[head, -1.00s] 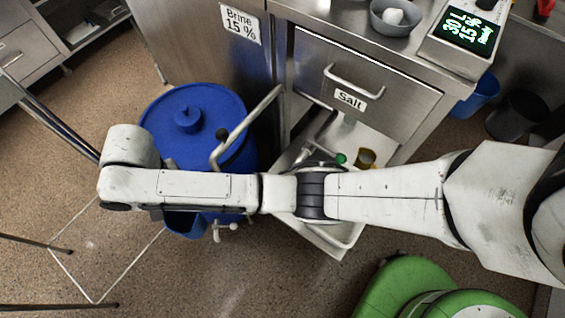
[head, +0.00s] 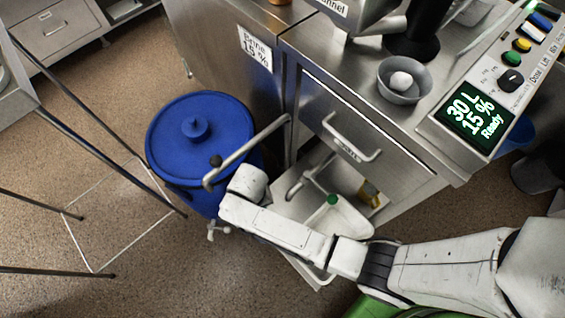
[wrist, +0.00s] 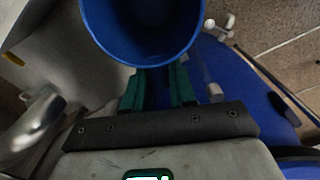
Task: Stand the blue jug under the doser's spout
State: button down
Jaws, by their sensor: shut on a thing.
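The blue jug (wrist: 145,28) fills the top of the wrist view, its round mouth facing the camera and its inside dark and empty-looking. My gripper (wrist: 158,82) has its green fingers close together against the jug's near side; what part they pinch is hidden. In the head view my arm hides the gripper and the jug. The doser's panel (head: 478,118) stands on the steel counter and reads 30 L, 15 %, Ready.
A lidded blue drum (head: 200,125) with a white tap (head: 215,231) stands left of the cabinet. An open drawer or tray (head: 348,215) holds small items below the salt drawer (head: 350,120). A grey bowl (head: 404,92) sits on the counter.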

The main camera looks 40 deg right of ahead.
jog(key=d+f, duration=0.1)
jog(key=d, duration=0.2)
jog(key=d+f, duration=0.1)
jog(key=d, duration=0.3)
jog(key=w+d+f, duration=0.1)
jog(key=d, duration=0.2)
jog(key=shift+d+f, duration=0.25)
jog(key=shift+d, duration=0.1)
jog(key=shift+f+b, duration=0.1)
jog(key=shift+b, duration=0.2)
jog(key=shift+f, duration=0.1)
jog(key=c, duration=0.9)
grip_release()
notch_tip(320, 180, up, 12)
jog(key=p, duration=0.3)
jog(key=shift+r, duration=0.2)
